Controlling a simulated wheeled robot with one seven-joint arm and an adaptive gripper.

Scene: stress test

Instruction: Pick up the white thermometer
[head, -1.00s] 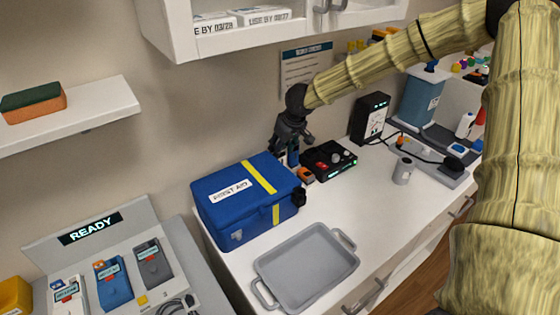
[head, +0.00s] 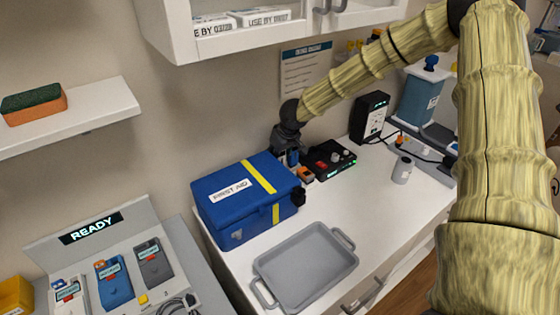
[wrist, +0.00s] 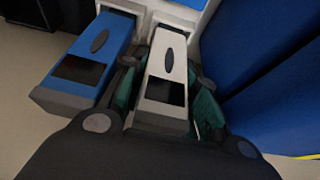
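The white thermometer (wrist: 164,65), with a dark oval button and a dark screen, lies between the two fingers of my gripper (wrist: 163,88) in the wrist view. The fingers have green pads, one on each side of it, close to its sides. They look open, and I see no clear contact. A blue thermometer (wrist: 84,60) of the same shape lies directly left of the left finger. In the head view my gripper (head: 286,155) is low behind the first aid box, and the white thermometer cannot be made out there.
The blue first aid box (head: 225,210) stands close beside my gripper; its blue side fills the right of the wrist view. A black device with knobs (head: 332,157) is just right. A grey tray (head: 305,265) lies in front. A wall cabinet (head: 270,40) hangs above.

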